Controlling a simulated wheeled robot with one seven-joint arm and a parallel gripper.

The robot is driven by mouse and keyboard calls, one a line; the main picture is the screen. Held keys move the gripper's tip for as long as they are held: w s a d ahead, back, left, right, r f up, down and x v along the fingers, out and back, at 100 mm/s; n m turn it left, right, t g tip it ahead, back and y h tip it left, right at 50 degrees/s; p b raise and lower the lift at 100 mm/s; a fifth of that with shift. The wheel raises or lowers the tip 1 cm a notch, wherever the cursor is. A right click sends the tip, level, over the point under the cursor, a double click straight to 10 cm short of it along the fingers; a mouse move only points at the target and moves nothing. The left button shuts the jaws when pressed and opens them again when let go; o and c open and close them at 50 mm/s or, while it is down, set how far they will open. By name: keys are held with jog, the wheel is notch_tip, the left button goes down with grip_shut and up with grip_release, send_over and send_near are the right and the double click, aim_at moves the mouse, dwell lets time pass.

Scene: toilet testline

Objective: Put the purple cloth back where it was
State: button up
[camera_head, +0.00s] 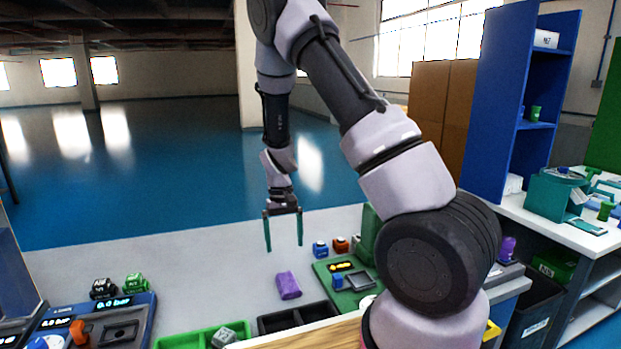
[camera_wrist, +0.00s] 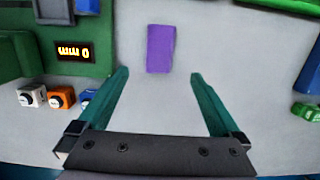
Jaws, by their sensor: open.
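The purple cloth (camera_head: 288,285) lies on the grey-white table top in the head view, a small folded rectangle with bare table around it. It also shows in the wrist view (camera_wrist: 161,48), upper middle, beyond the fingertips and between their lines. My gripper (camera_head: 284,247) has two green fingers, spread apart and empty, above the table and behind the cloth in the head view. The fingers also show in the wrist view (camera_wrist: 159,72), with nothing between them. No finger touches the cloth.
A green device with a yellow display (camera_head: 341,267) stands right of the cloth, with small blue (camera_head: 320,249) and orange (camera_head: 341,245) blocks behind it. A black tray (camera_head: 298,317) and a green tray (camera_head: 196,339) lie in front. A blue gauge unit (camera_head: 95,318) stands left.

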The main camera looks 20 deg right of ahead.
jog(key=s+d+r+m+t+y, duration=0.1)
jog(key=s+r+t, duration=0.15)
jog(key=r, duration=0.95)
jog(key=s+d+r+m+t+y, duration=0.1)
jog(key=s+r+t+y, duration=0.15)
jog(key=r, duration=0.95)
jog(key=s+d+r+m+t, duration=0.1)
jog(key=s+d+r+t, duration=0.1)
jog(key=s+r, duration=0.4)
jog(key=s+d+r+m+t+h, duration=0.1)
jog(key=s+r+t, duration=0.1)
jog(key=s+r, duration=0.5)
jog(key=shift+s+d, duration=0.4)
jog(key=shift+s, duration=0.75)
jog(key=shift+h, duration=0.25)
